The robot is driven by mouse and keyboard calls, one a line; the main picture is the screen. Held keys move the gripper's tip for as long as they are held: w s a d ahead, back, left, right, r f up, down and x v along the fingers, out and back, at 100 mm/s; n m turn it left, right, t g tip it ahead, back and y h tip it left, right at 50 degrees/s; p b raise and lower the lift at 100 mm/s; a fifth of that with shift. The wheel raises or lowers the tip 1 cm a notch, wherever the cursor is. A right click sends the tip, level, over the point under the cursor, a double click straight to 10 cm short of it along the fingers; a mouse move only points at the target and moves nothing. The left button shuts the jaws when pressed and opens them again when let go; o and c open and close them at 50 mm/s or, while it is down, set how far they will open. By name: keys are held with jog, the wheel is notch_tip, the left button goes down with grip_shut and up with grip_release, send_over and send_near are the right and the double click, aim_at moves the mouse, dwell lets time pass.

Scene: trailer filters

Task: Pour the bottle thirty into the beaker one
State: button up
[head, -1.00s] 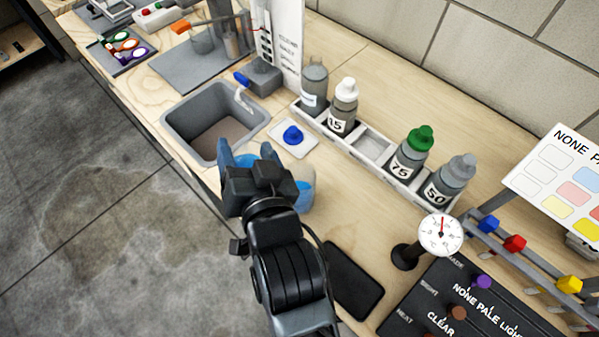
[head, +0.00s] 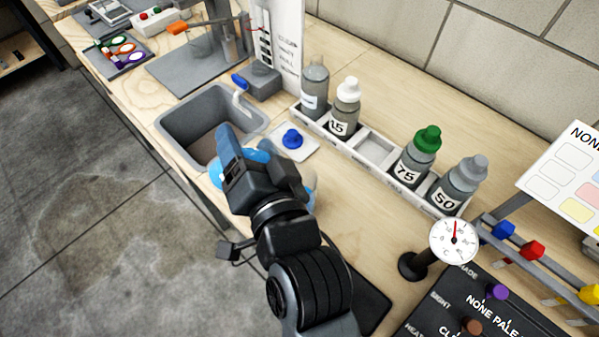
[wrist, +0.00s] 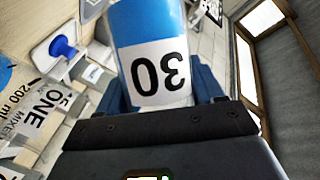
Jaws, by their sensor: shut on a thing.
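My gripper (head: 238,165) is shut on bottle thirty, beside the sink. In the wrist view bottle thirty (wrist: 152,28) is blue with a white label reading 30, upside down in the picture, between the fingers. In the head view bottle thirty (head: 215,172) shows only as blue patches around the gripper. The bottle looks tilted; its mouth is out of sight. Beaker one (wrist: 38,108) is at the left of the wrist view, marked ONE and 200 ml, with blue in it. In the head view the gripper hides most of it.
A blue cap (head: 292,138) sits on a white pad (head: 306,151). A rack (head: 378,167) behind holds several bottles and has an empty slot. The sink (head: 170,125) is to the left. A dial gauge (head: 454,241) stands at the right.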

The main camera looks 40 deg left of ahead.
jog(key=shift+s+a+r+m+y+b, duration=0.1)
jog(key=shift+r+m+y+b, duration=0.25)
jog(key=shift+m, duration=0.25)
dwell(1.5)
jog(key=shift+f+m+t+y+b, duration=0.25)
jog(key=shift+m+t+b, duration=0.05)
jog(key=shift+m+b, duration=0.6)
dwell(1.7)
jog(key=shift+r+m+y, duration=0.3)
jog(key=shift+r+m, duration=0.15)
jog(key=shift+m, duration=0.25)
dwell(1.7)
jog(key=shift+r+m+b, duration=0.15)
jog(key=shift+m+b, duration=0.15)
dwell(0.6)
